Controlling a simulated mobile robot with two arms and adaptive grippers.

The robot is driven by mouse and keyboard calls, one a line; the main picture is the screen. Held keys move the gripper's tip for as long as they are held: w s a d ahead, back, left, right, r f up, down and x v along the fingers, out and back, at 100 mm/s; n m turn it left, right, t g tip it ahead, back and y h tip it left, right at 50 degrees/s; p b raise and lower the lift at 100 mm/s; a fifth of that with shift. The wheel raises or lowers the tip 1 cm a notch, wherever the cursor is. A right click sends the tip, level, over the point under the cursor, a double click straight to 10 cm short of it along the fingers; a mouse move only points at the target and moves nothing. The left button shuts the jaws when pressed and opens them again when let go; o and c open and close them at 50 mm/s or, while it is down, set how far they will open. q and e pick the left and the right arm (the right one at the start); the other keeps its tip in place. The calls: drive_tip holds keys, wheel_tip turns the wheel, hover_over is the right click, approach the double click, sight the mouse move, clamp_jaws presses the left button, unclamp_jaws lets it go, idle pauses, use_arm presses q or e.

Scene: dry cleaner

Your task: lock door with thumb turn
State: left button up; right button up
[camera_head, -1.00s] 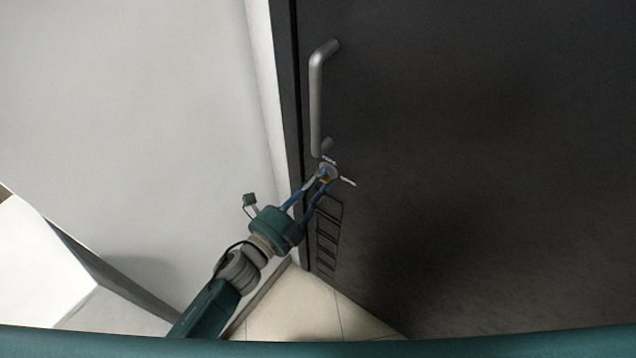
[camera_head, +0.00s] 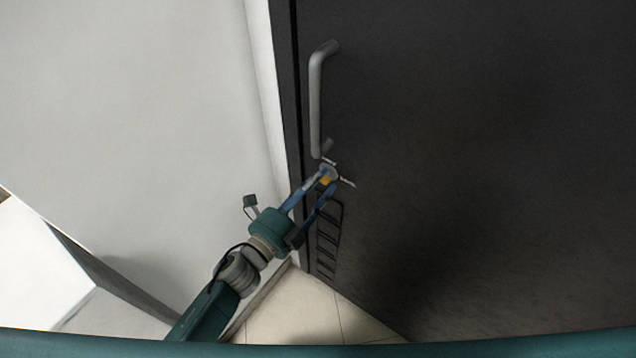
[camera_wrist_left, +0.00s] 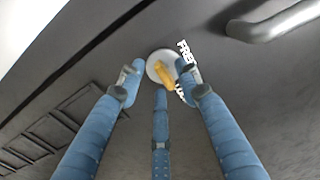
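The thumb turn (camera_head: 325,180) is a small orange-yellow knob on a round silver plate on the dark door (camera_head: 470,150), just below the door handle. In the left wrist view the thumb turn (camera_wrist_left: 166,73) sits tilted on its plate (camera_wrist_left: 152,66). White lettering reading "FREE" (camera_wrist_left: 185,50) is beside the plate, and a second label lower down is partly hidden by a finger. My left gripper (camera_head: 323,184) is at the thumb turn with its blue fingers apart. In the left wrist view its fingertips (camera_wrist_left: 158,72) stand either side of the knob, with a third finger below it. My right gripper is out of view.
A grey bar handle (camera_head: 316,95) stands out from the door just above the thumb turn; its end shows in the wrist view (camera_wrist_left: 275,22). A ribbed vent (camera_head: 327,240) is lower on the door. A pale wall (camera_head: 130,120) is close on the left.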

use_arm(q)
drive_tip(key=v, duration=1.2)
idle(0.3)
drive_tip(key=s+a+f+n+g+y, duration=0.2)
drive_tip(key=a+f+n+y, duration=0.15)
drive_tip(key=f, duration=0.75)
drive_tip(key=s+a+f+n+g+y, duration=0.15)
drive_tip(key=a+f+n, duration=0.35)
drive_tip(key=f, duration=0.5)
drive_tip(key=s+a+f+n+g+y, duration=0.1)
drive_tip(key=s+a+f+n+y, duration=0.3)
drive_tip(key=f, duration=0.7)
drive_tip(key=s+a+f+n+g, duration=0.1)
drive_tip(key=s+f+n+g, duration=0.2)
drive_tip(key=s+f, duration=0.3)
drive_tip(key=s+a+f+n+g+y, duration=0.1)
drive_tip(key=s+f+n+g, duration=0.2)
drive_tip(key=s, duration=0.9)
drive_tip(key=s+a+f+n+g, duration=0.2)
drive_tip(key=s+f+n+g, duration=0.1)
drive_tip(key=s+f, duration=0.6)
drive_tip(key=shift+s+n+y, duration=0.3)
drive_tip(key=shift+s+n, duration=0.15)
drive_tip(key=shift+n, duration=0.3)
